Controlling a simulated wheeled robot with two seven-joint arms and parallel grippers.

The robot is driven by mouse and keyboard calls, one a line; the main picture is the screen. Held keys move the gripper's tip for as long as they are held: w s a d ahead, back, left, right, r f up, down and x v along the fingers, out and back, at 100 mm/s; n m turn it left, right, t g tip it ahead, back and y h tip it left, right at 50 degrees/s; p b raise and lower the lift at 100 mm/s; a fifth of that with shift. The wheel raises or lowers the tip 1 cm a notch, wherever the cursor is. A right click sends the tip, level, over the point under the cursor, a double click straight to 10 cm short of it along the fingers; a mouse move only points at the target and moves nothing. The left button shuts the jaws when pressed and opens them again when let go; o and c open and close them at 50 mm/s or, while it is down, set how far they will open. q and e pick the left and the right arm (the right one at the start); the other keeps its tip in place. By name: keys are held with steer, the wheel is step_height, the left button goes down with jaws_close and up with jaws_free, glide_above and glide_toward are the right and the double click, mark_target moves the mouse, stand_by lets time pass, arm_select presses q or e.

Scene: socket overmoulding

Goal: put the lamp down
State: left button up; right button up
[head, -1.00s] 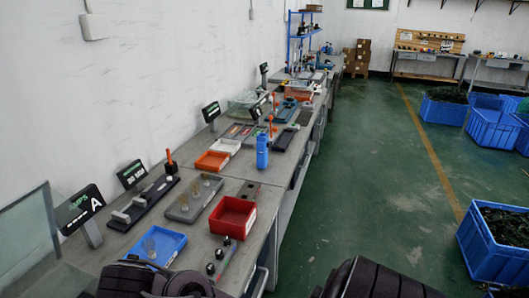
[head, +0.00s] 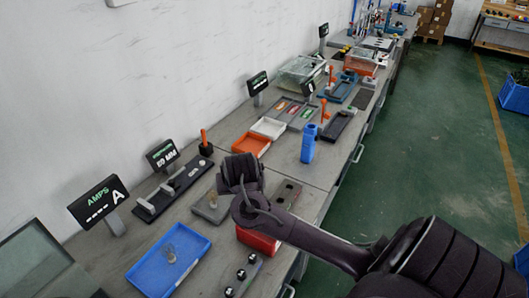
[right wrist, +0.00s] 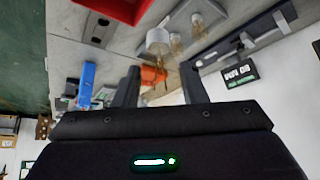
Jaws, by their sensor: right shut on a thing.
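My right gripper (head: 240,174) is over the bench beside the grey lamp tray (head: 205,212), and its fingertips are hidden in the head view. In the right wrist view, the gripper (right wrist: 160,70) is shut on a lamp (right wrist: 158,40) with a pale cap and clear glass, between the fingers. Other lamps (right wrist: 198,24) stand on the grey tray beyond it. In the head view one lamp (head: 213,199) shows on that tray, the rest covered by my arm. A clear glass lamp (head: 170,254) is in the blue tray (head: 143,272). My left gripper is out of view.
A red bin (head: 258,241) is partly behind my right forearm. A black fixture (head: 158,198) and an AMPS display (head: 98,201) stand along the wall side. A blue bottle-like object (head: 308,145) stands farther along, near an orange tray (head: 250,145).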

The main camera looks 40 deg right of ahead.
steer(key=s+d+m+p, duration=0.1)
steer(key=d, duration=0.6)
steer(key=shift+h, duration=0.3)
steer(key=shift+s+d+f+b, duration=0.15)
steer(key=shift+f+b, duration=2.8)
steer(key=shift+f, duration=2.1)
steer(key=shift+s+a+f+b, duration=0.1)
steer(key=shift+f+b, duration=2.85)
steer(key=shift+f, duration=2.1)
steer(key=shift+f, duration=0.2)
steer(key=o, duration=0.9)
steer(key=shift+o, duration=0.2)
